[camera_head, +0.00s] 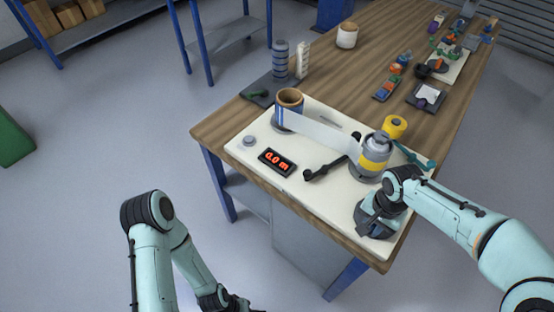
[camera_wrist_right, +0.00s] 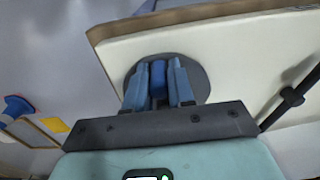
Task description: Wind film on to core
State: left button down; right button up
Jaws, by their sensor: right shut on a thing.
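A translucent white film strip (camera_head: 322,130) runs between a brown-topped roll (camera_head: 290,97) with blue stripes at the left and a grey and yellow cylinder (camera_head: 375,152) at the right. Both stand upright on a cream board (camera_head: 310,185). My right gripper (camera_head: 374,220) is down at the board's near right corner. In the right wrist view its fingers (camera_wrist_right: 160,85) are shut on a blue knob (camera_wrist_right: 158,72), which stands on a dark grey disc (camera_wrist_right: 200,75). My left gripper (camera_head: 232,302) hangs low at the bottom edge, away from the table; its fingers are unclear.
A display (camera_head: 277,161) with red digits, a black lever (camera_head: 325,169) and a grey button (camera_head: 248,141) are on the board. A yellow spool (camera_head: 394,127) stands behind the cylinder. Small items lie farther back on the wooden table (camera_head: 345,85).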

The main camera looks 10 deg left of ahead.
aim_at(385, 233)
jog(key=shift+s+d, duration=0.2)
jog(key=shift+d, duration=0.4)
jog(key=shift+s+d, duration=0.2)
jog(key=shift+d, duration=0.35)
jog(key=shift+w+d, duration=0.15)
jog(key=shift+d, duration=0.9)
jog(key=shift+w+d+p, duration=0.5)
jog(key=shift+d+p, duration=0.05)
jog(key=shift+d, duration=0.2)
jog(key=shift+w+d, duration=0.15)
